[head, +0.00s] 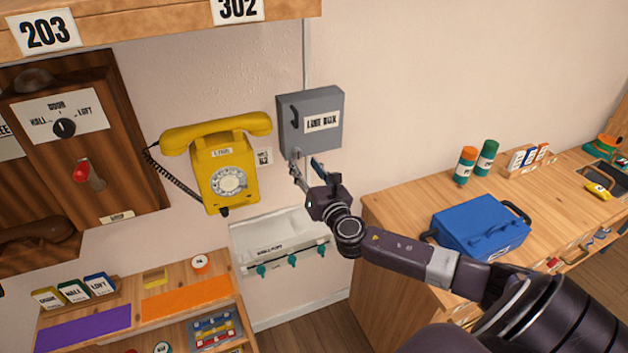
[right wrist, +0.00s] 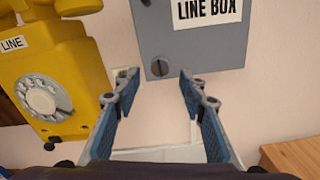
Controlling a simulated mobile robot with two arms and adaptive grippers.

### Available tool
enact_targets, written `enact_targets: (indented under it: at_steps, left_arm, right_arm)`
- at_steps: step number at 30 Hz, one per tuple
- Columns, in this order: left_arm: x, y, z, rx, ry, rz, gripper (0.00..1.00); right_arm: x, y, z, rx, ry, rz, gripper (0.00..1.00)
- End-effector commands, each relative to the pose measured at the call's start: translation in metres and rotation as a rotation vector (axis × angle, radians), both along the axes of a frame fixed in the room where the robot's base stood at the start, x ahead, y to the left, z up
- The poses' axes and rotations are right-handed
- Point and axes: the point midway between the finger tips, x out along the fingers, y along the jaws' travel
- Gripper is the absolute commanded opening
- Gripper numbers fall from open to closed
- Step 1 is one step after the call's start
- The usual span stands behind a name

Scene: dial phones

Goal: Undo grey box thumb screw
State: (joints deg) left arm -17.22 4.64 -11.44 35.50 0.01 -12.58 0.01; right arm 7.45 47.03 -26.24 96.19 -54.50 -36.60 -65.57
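The grey line box (head: 325,132) is mounted on the wall, right of the yellow phone, with a "LINE BOX" label. In the right wrist view the box (right wrist: 215,50) fills the upper middle. Its round slotted thumb screw (right wrist: 160,68) shows at the lower left of the box front. My right gripper (head: 306,165) is just below the box in the head view. In the right wrist view the right gripper (right wrist: 157,80) is open and empty, its fingers spread either side of the screw and apart from it. My left gripper is not in view.
The yellow phone (head: 225,165) hangs close left of the box and gripper. A white unit (head: 285,240) with teal knobs is below. A wooden counter (head: 400,215) at right carries a blue toolbox (head: 480,228). The wall right of the box is clear.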

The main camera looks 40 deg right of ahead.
Motion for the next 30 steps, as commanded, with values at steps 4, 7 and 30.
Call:
enact_targets:
  at_steps: [4,7,30]
  left_arm:
    - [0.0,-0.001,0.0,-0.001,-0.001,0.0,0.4]
    - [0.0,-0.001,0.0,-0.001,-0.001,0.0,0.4]
    - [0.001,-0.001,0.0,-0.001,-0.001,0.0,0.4]
  right_arm:
    - [-0.03,0.007,-0.002,0.0,0.004,0.003,0.39]
    - [-0.046,0.012,-0.001,0.001,0.002,0.003,0.39]
    - [-0.071,0.017,0.0,0.001,0.0,0.0,0.39]
